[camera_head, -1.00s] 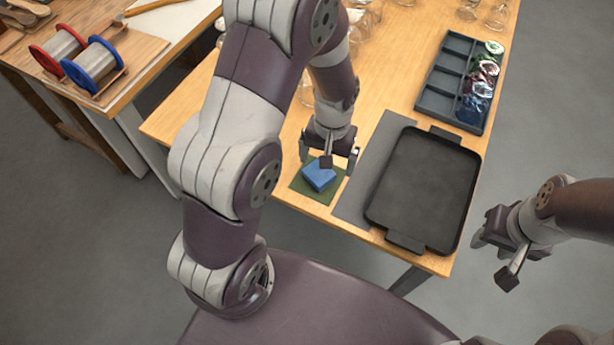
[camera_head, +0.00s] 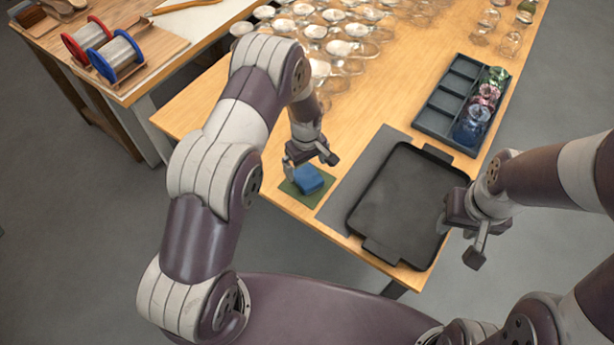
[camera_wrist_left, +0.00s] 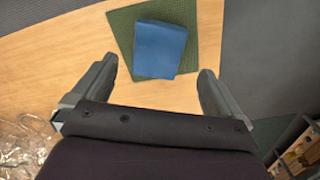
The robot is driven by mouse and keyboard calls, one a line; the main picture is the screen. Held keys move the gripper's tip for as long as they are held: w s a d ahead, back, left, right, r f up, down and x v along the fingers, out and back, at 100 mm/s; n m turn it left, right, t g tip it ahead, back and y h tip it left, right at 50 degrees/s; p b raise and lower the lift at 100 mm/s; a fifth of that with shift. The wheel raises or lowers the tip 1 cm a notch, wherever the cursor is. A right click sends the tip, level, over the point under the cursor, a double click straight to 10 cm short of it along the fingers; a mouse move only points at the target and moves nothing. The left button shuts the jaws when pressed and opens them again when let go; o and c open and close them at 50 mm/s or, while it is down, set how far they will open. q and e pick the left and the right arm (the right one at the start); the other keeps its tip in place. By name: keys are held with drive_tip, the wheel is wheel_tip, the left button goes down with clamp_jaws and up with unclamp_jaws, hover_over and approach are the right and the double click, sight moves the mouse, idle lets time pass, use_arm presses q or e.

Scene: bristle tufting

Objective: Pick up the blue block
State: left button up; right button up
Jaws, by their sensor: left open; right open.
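The blue block (camera_head: 308,179) lies on a small green mat (camera_head: 290,188) near the table's front edge. In the left wrist view the blue block (camera_wrist_left: 159,49) lies on the green mat (camera_wrist_left: 123,22), ahead of the fingertips. My left gripper (camera_head: 311,161) is open and empty, just behind and above the block. In the left wrist view its two fingers (camera_wrist_left: 160,72) stand apart, with the block's near edge between and beyond their tips. My right gripper (camera_head: 462,238) is open and empty, over the right edge of the black tray.
A black tray (camera_head: 400,205) stands on a grey mat (camera_head: 345,175) right of the block. Behind it is a compartment box (camera_head: 440,125) with glassy pieces. Many clear glasses (camera_head: 335,45) fill the table's back. Wire spools (camera_head: 118,55) stand on another table at left.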

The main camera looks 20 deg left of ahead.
sight(308, 176)
use_arm(q)
drive_tip(key=shift+d+f, duration=0.1)
drive_tip(key=shift+f, duration=0.3)
wheel_tip(308, 176, down, 5)
drive_tip(key=shift+w+p, duration=0.1)
drive_tip(key=shift+p, duration=0.9)
drive_tip(key=shift+d+f, duration=0.1)
drive_tip(key=shift+f, duration=0.05)
drive_tip(key=c, duration=1.2)
drive_tip(key=shift+r+b, duration=0.35)
drive_tip(key=shift+r, duration=0.2)
wheel_tip(308, 176, up, 3)
drive_tip(key=shift+w+f+b, duration=0.1)
drive_tip(key=shift+b, duration=0.45)
drive_tip(key=s+d+r, duration=0.2)
drive_tip(key=d, duration=0.1)
drive_tip(key=s+d+r+b, duration=0.1)
drive_tip(key=s+d+r, duration=0.1)
drive_tip(key=d, duration=0.1)
drive_tip(key=s+d+r+b, duration=0.1)
drive_tip(key=s+d+r, duration=0.1)
drive_tip(key=d+r, duration=0.1)
drive_tip(key=shift+s+d+r, duration=0.1)
drive_tip(key=shift+s+d, duration=0.2)
drive_tip(key=shift+d, duration=0.1)
